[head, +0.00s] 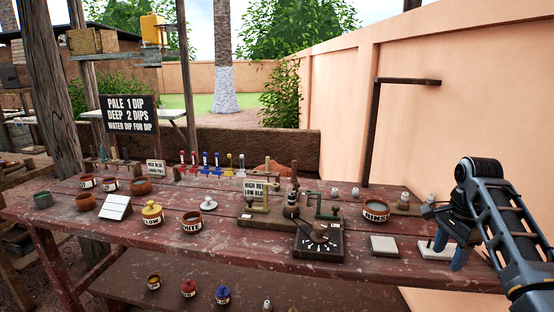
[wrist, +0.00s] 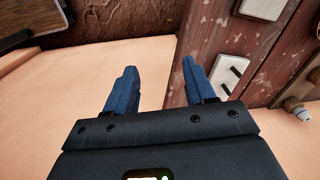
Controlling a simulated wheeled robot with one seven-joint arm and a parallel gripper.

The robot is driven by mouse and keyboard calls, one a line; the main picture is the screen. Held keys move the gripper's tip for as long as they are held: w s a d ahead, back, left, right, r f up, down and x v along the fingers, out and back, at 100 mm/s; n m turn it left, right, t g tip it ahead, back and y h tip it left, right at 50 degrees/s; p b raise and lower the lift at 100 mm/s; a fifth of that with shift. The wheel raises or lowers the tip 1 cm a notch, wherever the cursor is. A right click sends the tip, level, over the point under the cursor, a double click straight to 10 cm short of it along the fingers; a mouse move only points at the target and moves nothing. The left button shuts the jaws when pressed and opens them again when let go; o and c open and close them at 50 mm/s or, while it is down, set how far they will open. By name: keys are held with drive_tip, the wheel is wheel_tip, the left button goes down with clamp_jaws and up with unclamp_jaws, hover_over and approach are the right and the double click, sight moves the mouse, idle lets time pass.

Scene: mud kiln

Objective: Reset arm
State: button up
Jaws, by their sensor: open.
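My gripper (head: 449,250) is at the right end of the red wooden table (head: 265,248) in the head view, with its blue fingers pointing down. In the wrist view my gripper (wrist: 157,85) shows two blue fingers apart with nothing between them. The table edge (wrist: 188,88) lies beyond the right finger there. A white tile with dark marks (head: 436,250) lies close to the fingers in the head view, and it also shows in the wrist view (wrist: 231,76). I cannot tell whether the fingers touch it.
A plain pale tile (head: 384,245) lies left of my gripper. A dial box (head: 318,241), a RINSE bowl (head: 376,211), a WHITE bowl (head: 192,222) and a yellow-lidded jar (head: 152,213) stand on the table. A dark metal post (head: 374,130) rises behind. A wall (head: 480,110) bounds the right.

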drive_tip(key=s+a+f+n+t, duration=0.25)
drive_tip(key=a+f, duration=0.35)
drive_tip(key=f, duration=0.3)
drive_tip(key=s+a+f+n+t, duration=0.15)
drive_tip(key=s+a+f, duration=0.25)
drive_tip(key=a+f, duration=0.4)
drive_tip(key=s+a+f+n+t, duration=0.2)
drive_tip(key=s+a+f, duration=0.15)
drive_tip(key=s, duration=0.45)
drive_tip(key=s+a+f+n+t, duration=0.1)
drive_tip(key=s+a+f+n, duration=0.15)
drive_tip(key=s+a, duration=0.35)
drive_tip(key=s+a+r+n+t, duration=0.15)
drive_tip(key=s+r, duration=0.25)
drive_tip(key=s, duration=0.5)
drive_tip(key=s+r+n+t, duration=0.2)
drive_tip(key=s+r, duration=0.1)
drive_tip(key=s, duration=0.7)
drive_tip(key=s+r+n+t, duration=0.2)
drive_tip(key=s+r, duration=0.3)
drive_tip(key=r, duration=0.4)
drive_tip(key=s+r+n+t, duration=0.2)
drive_tip(key=s+r, duration=0.4)
drive_tip(key=r, duration=0.3)
drive_tip(key=shift+d+n, duration=0.35)
drive_tip(key=shift+n, duration=0.35)
